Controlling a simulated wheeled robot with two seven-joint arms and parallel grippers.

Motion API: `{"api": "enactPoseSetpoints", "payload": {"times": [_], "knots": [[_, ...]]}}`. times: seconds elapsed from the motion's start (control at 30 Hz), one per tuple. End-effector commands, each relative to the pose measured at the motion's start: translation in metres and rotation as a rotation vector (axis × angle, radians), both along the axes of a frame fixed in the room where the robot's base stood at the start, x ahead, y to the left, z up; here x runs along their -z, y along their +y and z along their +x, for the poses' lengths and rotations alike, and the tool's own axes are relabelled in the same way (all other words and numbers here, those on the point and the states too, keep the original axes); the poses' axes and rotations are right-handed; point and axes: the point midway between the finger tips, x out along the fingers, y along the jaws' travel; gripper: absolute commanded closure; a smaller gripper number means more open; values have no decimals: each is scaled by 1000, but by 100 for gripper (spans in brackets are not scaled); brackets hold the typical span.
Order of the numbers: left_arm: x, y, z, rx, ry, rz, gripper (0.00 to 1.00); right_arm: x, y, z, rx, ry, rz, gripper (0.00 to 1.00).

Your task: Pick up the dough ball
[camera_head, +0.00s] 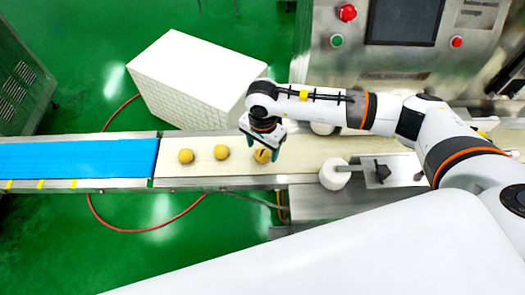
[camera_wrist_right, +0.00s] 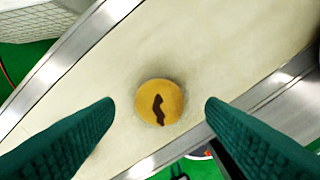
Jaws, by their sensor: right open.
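Several round golden-yellow dough balls lie on the cream conveyor belt. In the head view, one dough ball (camera_head: 262,155) lies under my right gripper (camera_head: 262,146), with two more, a middle ball (camera_head: 221,152) and a left ball (camera_head: 186,155), to its left. In the right wrist view, the dough ball (camera_wrist_right: 160,102) has a dark brown mark on top and sits between the two green fingers of my right gripper (camera_wrist_right: 160,108). The gripper is open, with a gap on each side of the ball. My left gripper is not in view.
The cream belt (camera_head: 305,150) meets a blue belt (camera_head: 80,158) at the left, with metal rails along both. A white box (camera_head: 180,85) stands behind the belt. A steel machine (camera_head: 400,62) with a screen and buttons stands at the back right. A white roller (camera_head: 333,174) sits by the belt's near edge.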

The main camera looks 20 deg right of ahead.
Motion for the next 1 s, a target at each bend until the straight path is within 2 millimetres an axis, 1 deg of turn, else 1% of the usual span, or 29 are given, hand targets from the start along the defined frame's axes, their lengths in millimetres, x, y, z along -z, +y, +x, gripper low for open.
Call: {"api": "enactPoseSetpoints", "payload": {"times": [0.03,0.1,0.2,0.43,0.47,0.5,0.67,0.7,1.0], "knots": [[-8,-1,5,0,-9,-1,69,5,0,-1,2,4,-2,35],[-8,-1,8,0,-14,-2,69,16,1,-1,0,4,0,35],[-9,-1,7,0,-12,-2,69,24,1,0,0,1,0,35],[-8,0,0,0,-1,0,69,26,0,0,-1,0,0,35],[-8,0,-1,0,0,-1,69,26,0,0,0,0,0,39],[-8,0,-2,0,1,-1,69,26,0,0,0,0,0,45],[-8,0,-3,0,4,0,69,26,0,0,0,0,0,71],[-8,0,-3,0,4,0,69,26,0,0,0,0,0,74],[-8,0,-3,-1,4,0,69,25,0,0,0,-1,1,74]]}}
